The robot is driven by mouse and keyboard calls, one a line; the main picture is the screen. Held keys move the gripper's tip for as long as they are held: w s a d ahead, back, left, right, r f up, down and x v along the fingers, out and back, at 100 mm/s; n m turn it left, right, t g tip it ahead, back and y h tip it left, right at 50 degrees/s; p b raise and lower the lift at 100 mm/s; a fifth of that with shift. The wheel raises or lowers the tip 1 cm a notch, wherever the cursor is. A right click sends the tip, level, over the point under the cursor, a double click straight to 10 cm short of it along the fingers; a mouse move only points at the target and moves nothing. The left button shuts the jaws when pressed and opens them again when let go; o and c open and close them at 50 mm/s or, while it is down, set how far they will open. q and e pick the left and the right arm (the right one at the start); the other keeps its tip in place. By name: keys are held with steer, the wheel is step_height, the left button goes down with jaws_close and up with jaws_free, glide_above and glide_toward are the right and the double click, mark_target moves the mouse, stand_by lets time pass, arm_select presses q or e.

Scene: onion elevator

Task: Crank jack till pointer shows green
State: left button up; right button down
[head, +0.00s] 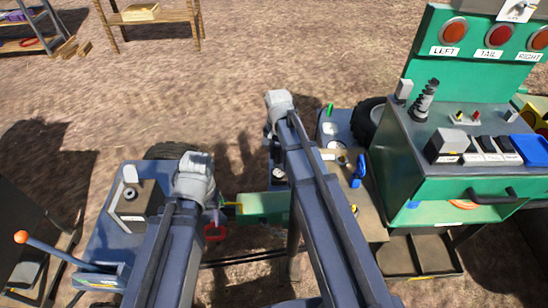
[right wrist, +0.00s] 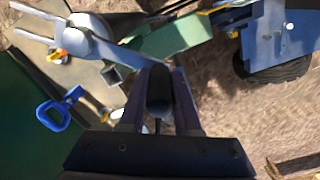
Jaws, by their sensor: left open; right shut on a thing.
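My right gripper (right wrist: 158,82) is shut on a dark cylindrical handle (right wrist: 157,98) in the right wrist view. A grey bar (right wrist: 130,58) runs from near this handle to a pale round hub (right wrist: 88,36). In the head view the right arm hides its gripper and the handle. My left gripper (head: 214,204) is open, mostly hidden by its wrist, close to a red ring-shaped piece (head: 214,233). I cannot make out a pointer or its reading with certainty.
A green beam (head: 263,208) joins the blue wheeled chassis parts. A blue tool (head: 358,172) lies on the tan board right of my right arm. The green console (head: 440,140) with red lamps stands at right. An orange-knobbed lever (head: 62,252) is at left. Open dirt lies beyond.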

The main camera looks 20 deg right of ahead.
steer(key=shift+w+d, duration=0.3)
steer(key=shift+d, duration=0.15)
steer(key=c, duration=0.6)
jaws_free()
steer(key=shift+r, duration=0.15)
step_height(320, 180, up, 8)
steer(key=p, duration=0.8)
steer(key=shift+f, duration=0.2)
steer(key=shift+f, duration=0.1)
